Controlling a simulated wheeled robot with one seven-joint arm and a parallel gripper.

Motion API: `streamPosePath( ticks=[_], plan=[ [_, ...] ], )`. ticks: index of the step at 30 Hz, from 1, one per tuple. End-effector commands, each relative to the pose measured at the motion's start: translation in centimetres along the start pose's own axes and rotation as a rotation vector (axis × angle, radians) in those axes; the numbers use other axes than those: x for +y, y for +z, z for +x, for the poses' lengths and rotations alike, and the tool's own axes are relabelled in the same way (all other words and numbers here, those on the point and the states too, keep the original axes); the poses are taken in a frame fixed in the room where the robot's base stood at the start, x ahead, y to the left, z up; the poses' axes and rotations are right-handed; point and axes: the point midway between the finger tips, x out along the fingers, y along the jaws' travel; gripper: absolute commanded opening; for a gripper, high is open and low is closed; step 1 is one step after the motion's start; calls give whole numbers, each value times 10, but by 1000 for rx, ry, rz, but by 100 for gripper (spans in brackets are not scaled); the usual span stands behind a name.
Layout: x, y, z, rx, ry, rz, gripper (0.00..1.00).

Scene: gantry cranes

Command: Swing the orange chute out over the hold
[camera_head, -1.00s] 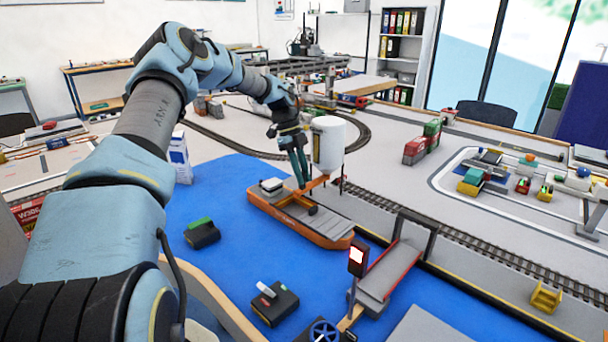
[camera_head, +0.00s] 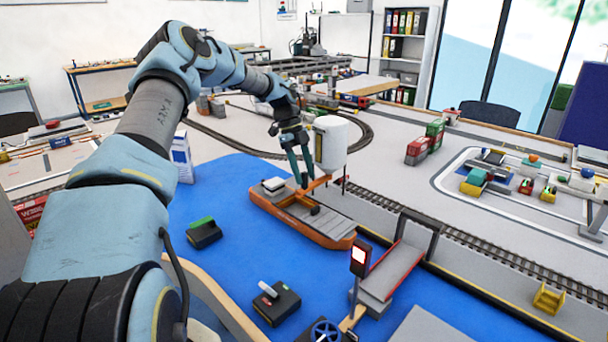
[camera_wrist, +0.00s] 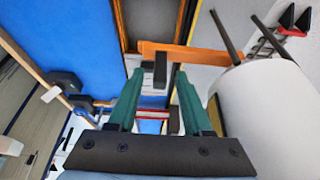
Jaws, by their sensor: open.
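The orange chute (camera_head: 318,184) sticks out from beside the white silo (camera_head: 329,145), and its end is over the hold of the orange ship (camera_head: 335,241). In the wrist view the chute (camera_wrist: 192,53) runs across just beyond my fingertips, with the silo (camera_wrist: 272,112) at right. A short black peg (camera_wrist: 160,70) on the chute's end stands between my two teal fingers. My gripper (camera_head: 304,184) points down at the chute's end; it also shows in the wrist view (camera_wrist: 159,82). It is open, with gaps visible beside the peg.
The silo stands close beside my gripper. A grey gangway with red edges (camera_head: 390,272) and a signal post (camera_head: 360,258) are nearer. Black boxes (camera_head: 205,234) lie on the blue mat (camera_head: 235,275). Rail track (camera_head: 480,246) runs behind the ship.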

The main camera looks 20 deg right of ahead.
Motion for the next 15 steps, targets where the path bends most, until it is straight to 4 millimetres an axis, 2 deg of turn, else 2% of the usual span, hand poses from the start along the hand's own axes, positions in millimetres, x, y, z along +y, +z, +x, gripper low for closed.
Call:
streamPosePath(
  ticks=[15],
  plan=[
    [-1, 1, -88, -2, -2, 0, 50]
  ],
)
